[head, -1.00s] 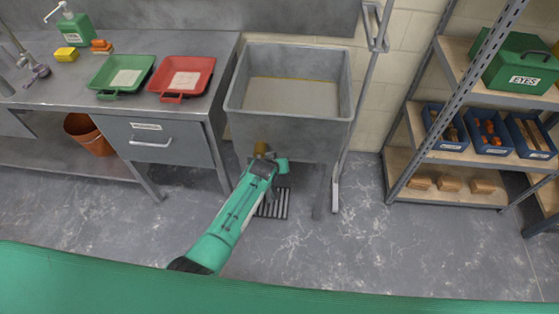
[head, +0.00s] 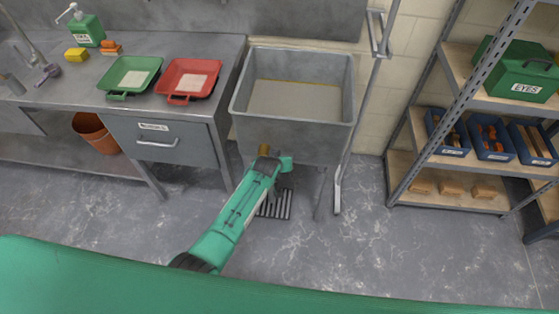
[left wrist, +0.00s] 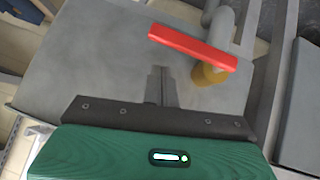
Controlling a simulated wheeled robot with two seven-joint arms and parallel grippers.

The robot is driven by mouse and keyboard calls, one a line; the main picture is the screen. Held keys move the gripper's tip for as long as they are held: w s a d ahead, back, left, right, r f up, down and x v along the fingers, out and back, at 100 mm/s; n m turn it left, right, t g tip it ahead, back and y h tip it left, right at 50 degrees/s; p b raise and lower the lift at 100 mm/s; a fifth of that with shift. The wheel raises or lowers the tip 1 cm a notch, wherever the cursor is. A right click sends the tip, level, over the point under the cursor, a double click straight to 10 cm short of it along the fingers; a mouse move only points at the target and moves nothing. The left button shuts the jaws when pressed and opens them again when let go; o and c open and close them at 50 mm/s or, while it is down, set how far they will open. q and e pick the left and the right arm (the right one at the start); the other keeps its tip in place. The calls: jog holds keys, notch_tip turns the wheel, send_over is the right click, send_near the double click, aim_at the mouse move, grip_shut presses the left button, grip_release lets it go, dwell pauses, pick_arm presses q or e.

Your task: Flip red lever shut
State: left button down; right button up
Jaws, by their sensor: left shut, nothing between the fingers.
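The red lever (left wrist: 192,46) shows in the left wrist view as a flat bar, slanting slightly down to the right. Its right end lies over a yellow-brass fitting (left wrist: 208,74) on a grey pipe. The lever is hidden in the head view, where a bit of brass (head: 263,150) shows at the front of the grey tub (head: 290,138). My left gripper (left wrist: 160,72) is shut and empty. Its fingertips appear below and left of the lever's middle, with a visible gap in the picture; depth is hard to judge. In the head view my left gripper (head: 270,162) is before the tub's lower front. My right gripper is not in view.
A floor grate (head: 274,204) lies under the tub. A steel bench (head: 222,62) with green and red trays (head: 188,78) stands left. A shelf rack (head: 428,150) with blue bins stands right. Open floor lies between tub and rack.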

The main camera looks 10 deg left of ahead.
pick_arm(q)
jog(key=d+r+b+v, duration=0.1)
jog(key=v, duration=0.9)
jog(key=shift+d+r, duration=0.25)
jog(key=s+a+f+m+g, duration=0.1)
jog(key=s+a+f+g, duration=0.15)
jog(key=s+f, duration=0.9)
jog(key=s+a+f+m+g, duration=0.1)
jog(key=s+a+f, duration=0.45)
jog(key=f, duration=1.05)
jog(key=s+a+f+g, duration=0.1)
jog(key=s+a+f, duration=0.2)
jog(key=s, duration=0.9)
jog(key=s+a+f+m+g+y, duration=0.1)
jog(key=s+a+f+g, duration=0.1)
jog(key=s+f, duration=0.5)
jog(key=s+a+f+g+y, duration=0.1)
jog(key=s+a+f, duration=0.4)
jog(key=s, duration=1.3)
jog(key=shift+g, duration=0.25)
